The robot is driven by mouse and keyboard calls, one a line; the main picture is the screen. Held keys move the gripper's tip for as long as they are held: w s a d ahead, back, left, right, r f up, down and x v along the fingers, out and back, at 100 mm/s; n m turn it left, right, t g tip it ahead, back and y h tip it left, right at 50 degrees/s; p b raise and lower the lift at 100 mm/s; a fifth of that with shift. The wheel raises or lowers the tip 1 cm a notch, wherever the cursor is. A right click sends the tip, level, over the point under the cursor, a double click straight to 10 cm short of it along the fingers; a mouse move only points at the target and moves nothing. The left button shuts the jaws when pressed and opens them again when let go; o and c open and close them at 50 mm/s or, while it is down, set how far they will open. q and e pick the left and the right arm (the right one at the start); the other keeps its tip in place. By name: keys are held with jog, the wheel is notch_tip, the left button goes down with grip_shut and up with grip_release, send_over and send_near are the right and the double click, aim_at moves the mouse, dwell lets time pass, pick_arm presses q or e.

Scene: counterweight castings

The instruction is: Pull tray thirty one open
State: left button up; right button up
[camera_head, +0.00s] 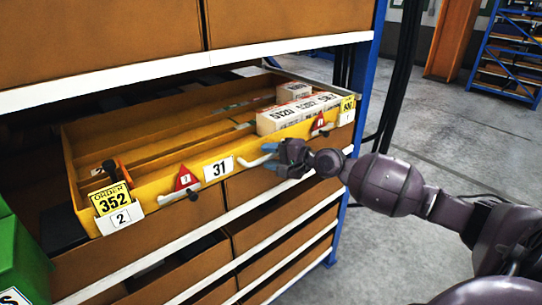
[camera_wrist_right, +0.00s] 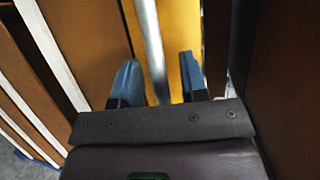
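The yellow tray (camera_head: 140,203) with the label 31 (camera_head: 218,169) sits in the rack under a white shelf beam, its interior showing from above. Its front has a pale bar handle (camera_head: 256,162) right of the label and another (camera_head: 178,197) left of it. My right gripper (camera_head: 284,158) is at the right handle. In the wrist view, the handle bar (camera_wrist_right: 150,45) runs between the spread blue fingers (camera_wrist_right: 160,85), closer to the left one. The fingers are apart, not closed on it. My left gripper is out of view.
White boxes (camera_head: 290,115) stand at the tray's right end, and an orange-black item (camera_head: 116,172) lies at its left. Order tags 352 (camera_head: 110,199) and red triangles mark the front. A blue post (camera_head: 368,70) stands right of the tray. A green bin (camera_head: 20,262) is at lower left. Floor is clear at right.

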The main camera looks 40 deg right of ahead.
jog(key=shift+c, duration=0.3)
grip_shut()
